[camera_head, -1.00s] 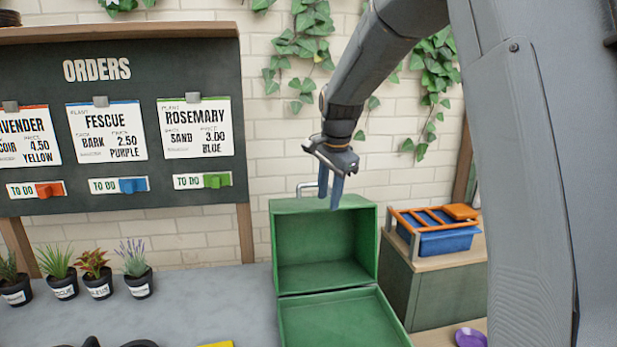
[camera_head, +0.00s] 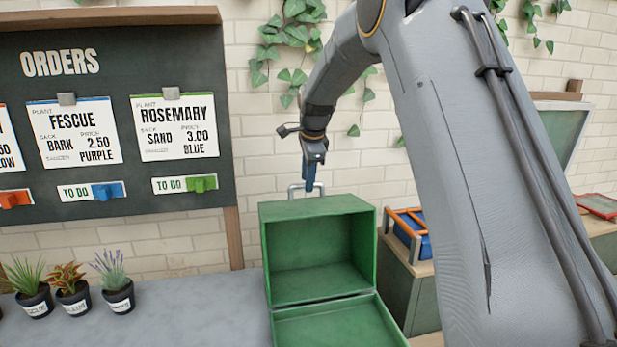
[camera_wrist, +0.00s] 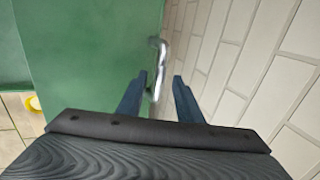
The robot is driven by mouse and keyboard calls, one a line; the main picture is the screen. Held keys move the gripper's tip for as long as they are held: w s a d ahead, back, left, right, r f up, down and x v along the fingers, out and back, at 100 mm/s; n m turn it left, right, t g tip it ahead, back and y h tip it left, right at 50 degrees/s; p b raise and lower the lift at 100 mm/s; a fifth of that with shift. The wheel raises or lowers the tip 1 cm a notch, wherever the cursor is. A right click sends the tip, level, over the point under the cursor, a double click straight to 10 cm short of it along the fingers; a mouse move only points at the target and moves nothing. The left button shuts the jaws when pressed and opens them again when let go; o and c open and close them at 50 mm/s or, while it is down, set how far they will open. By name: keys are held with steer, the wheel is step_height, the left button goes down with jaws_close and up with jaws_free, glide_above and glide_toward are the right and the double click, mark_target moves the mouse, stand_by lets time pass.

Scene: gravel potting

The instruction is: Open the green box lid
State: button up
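The green box (camera_head: 340,331) stands open on the grey table. Its upper hollow half, which looks like the raised lid (camera_head: 318,210), stands upright with its hollow facing my head camera. The lower half lies in front, partly cut off by the frame. A silver handle (camera_head: 293,188) sits at the top back of the upper half. It also shows in the wrist view (camera_wrist: 158,62) beside the green surface (camera_wrist: 90,55). My gripper (camera_head: 311,186) points down at the handle. In the wrist view its fingers (camera_wrist: 158,95) are apart, with the handle between or just beyond them; contact cannot be told.
A brick wall (camera_wrist: 235,50) is close beside the handle. An orders board (camera_head: 110,100) hangs at the left, above small potted plants (camera_head: 75,290). A blue crate with orange bars (camera_head: 412,233) stands right of the box. Bare table (camera_head: 200,310) lies left of the box.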

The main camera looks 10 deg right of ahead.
steer(key=shift+w+d+f, duration=0.1)
steer(key=shift+f, duration=0.2)
